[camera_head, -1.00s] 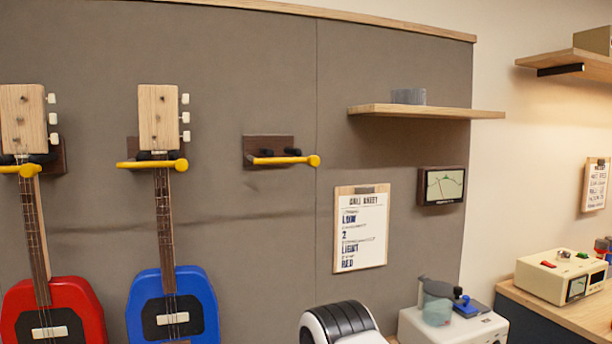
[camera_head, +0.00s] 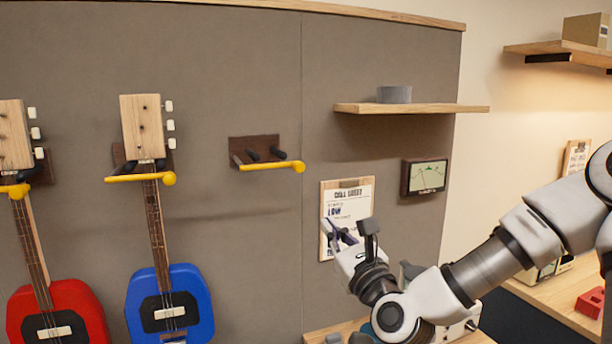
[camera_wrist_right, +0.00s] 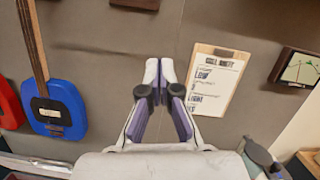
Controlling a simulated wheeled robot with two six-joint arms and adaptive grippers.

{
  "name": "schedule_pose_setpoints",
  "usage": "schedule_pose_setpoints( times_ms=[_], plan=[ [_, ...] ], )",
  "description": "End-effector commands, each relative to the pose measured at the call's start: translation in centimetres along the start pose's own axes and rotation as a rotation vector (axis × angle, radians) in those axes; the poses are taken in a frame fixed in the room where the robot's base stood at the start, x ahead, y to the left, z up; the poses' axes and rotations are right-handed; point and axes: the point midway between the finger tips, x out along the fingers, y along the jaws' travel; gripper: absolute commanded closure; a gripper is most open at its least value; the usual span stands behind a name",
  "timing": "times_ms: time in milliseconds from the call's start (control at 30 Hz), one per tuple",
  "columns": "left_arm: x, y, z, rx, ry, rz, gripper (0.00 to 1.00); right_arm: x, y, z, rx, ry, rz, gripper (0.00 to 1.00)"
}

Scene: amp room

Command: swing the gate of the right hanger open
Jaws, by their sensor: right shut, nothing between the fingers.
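The right hanger (camera_head: 268,146) is a dark wooden block with black prongs on the grey wall panel, and it holds no guitar. Its yellow gate (camera_head: 265,166) lies across the front of the prongs, with a round knob at its right end. In the right wrist view, part of the hanger's block (camera_wrist_right: 136,3) shows at the top edge; the gate is out of that frame. My right gripper (camera_head: 335,229) is shut and empty, below and to the right of the gate, in front of the call sheet and apart from the gate. My left gripper is not in view.
A blue guitar (camera_head: 187,283) and a red guitar (camera_head: 80,300) hang to the left on gated hangers. A call sheet clipboard (camera_head: 350,195), a meter (camera_head: 425,176) and a shelf (camera_head: 410,108) are to the right. The panel below the right hanger is clear.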

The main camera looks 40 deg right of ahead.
Motion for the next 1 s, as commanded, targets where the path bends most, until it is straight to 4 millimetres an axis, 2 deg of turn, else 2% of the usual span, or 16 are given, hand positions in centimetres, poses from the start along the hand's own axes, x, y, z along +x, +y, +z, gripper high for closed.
schedule_pose_setpoints(
  times_ms=[267, 367, 467, 833, 900, 1000],
  plan=[
    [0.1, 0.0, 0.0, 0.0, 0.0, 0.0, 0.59, 0.1, 0.1, -0.1, -0.004, 0.002, 0.002, 1.0],
    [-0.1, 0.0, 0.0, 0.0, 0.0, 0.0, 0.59, 0.8, 0.1, -0.1, -0.006, 0.004, 0.002, 1.0],
    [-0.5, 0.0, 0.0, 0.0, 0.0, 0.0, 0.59, 2.3, 0.1, 0.0, -0.009, 0.003, 0.002, 1.0],
    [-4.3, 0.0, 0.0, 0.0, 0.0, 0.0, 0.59, 10.3, 0.1, 0.2, -0.009, 0.005, 0.003, 1.0],
    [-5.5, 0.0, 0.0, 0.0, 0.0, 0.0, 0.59, 10.7, 0.0, 2.0, -0.006, 0.002, 0.003, 1.0],
    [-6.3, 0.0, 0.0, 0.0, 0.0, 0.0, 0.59, 10.9, 0.1, 3.2, -0.005, 0.002, 0.003, 1.0]
  ],
)
